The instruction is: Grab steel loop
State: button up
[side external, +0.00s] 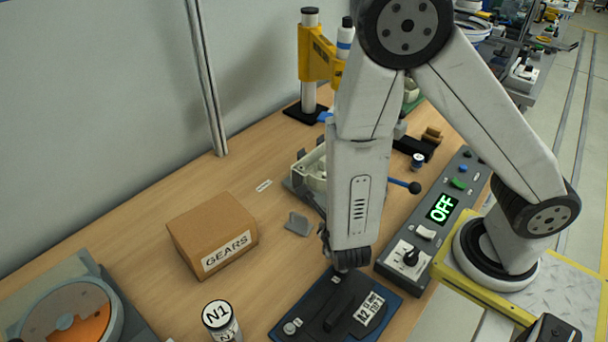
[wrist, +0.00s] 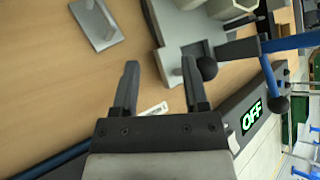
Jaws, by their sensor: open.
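No closed steel loop is clearly visible. The nearest match I see is a small grey metal piece (side external: 298,224), a flat plate with an upright part, on the wooden table. It also shows in the wrist view (wrist: 98,24) at the upper left, beyond my left fingertip. My gripper (wrist: 160,66) is open, with nothing between its two dark fingers. In the side view my wrist hangs over the table, to the right of the grey piece and apart from it; the fingers are mostly hidden there.
A GEARS carton (side external: 212,232) stands left of the grey piece. A fixture with a blue ball-ended lever (side external: 404,185) lies behind my arm. A control panel reading OFF (side external: 430,215) is at the right.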

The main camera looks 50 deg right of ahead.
aim_at(305, 220)
jog(key=t, duration=0.1)
jog(key=a+n+t+y, duration=0.1)
jog(key=t, duration=0.1)
jog(key=shift+a+f, duration=0.15)
jog(key=shift+f, duration=0.25)
jog(key=shift+a+f+n+t+y, duration=0.15)
jog(key=shift+a+n+t+y, duration=0.15)
jog(key=shift+a+t+y, duration=0.3)
jog(key=shift+a+f+n+t+y, duration=0.15)
jog(key=shift+a+n+t+y, duration=0.15)
jog(key=shift+a+t+y, duration=0.25)
jog(key=shift+d, duration=0.1)
jog(key=shift+x, duration=1.2)
jog(key=shift+w, duration=0.1)
jog(key=shift+x, duration=2.4)
grip_shut()
